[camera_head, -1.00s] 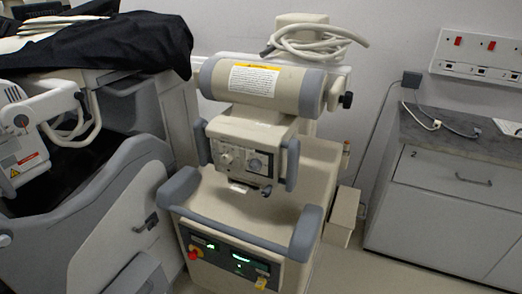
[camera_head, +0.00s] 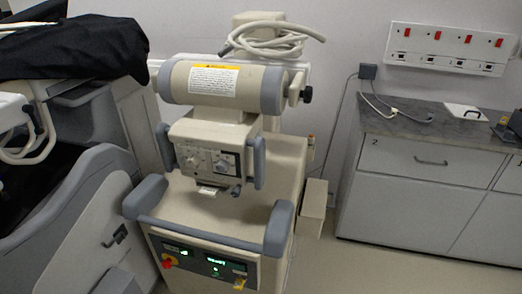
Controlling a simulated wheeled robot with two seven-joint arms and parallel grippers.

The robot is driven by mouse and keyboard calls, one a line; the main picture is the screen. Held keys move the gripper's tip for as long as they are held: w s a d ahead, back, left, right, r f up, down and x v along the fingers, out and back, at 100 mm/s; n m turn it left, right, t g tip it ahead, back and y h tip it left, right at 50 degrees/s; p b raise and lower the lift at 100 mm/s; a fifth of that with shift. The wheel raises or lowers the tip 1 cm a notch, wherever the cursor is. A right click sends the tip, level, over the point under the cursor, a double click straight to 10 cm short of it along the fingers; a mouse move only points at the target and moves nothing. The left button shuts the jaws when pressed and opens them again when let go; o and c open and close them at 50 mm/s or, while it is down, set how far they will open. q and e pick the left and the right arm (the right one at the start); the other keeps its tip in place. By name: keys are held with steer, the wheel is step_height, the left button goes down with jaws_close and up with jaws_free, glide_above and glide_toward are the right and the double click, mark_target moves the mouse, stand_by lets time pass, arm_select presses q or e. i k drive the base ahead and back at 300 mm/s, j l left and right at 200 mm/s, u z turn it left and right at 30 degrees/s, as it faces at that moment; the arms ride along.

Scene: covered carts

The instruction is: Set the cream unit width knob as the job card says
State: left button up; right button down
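The cream unit (camera_head: 270,190) stands in the middle of the head view, with grey bumpers and a horizontal cylinder on top. Its small control panel (camera_head: 209,160) faces me and carries several knobs. One round knob (camera_head: 192,162) shows at the panel's left, and a dial (camera_head: 224,163) shows at its right. The labels are too small to read, so I cannot tell which is the width knob. A white card or pad (camera_head: 464,111) lies on the counter at the right; I cannot tell if it is the job card. Neither of my grippers is in view.
A grey cart (camera_head: 90,215) with a black cloth (camera_head: 75,48) over it stands close on the left. A counter with drawers (camera_head: 425,165) is at the right, below a panel of red switches (camera_head: 450,45). Clear floor (camera_head: 345,270) shows between unit and counter.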

mark_target(194, 160)
steer(key=j+u, duration=0.1)
steer(key=j, duration=0.3)
steer(key=i+j+u, duration=0.1)
steer(key=j, duration=0.3)
steer(key=i+j+u, duration=0.15)
steer(key=j, duration=0.3)
steer(key=j+u, duration=0.1)
steer(key=j, duration=0.3)
steer(key=i+j+u, duration=0.1)
steer(key=j, duration=0.25)
steer(key=i, duration=0.05)
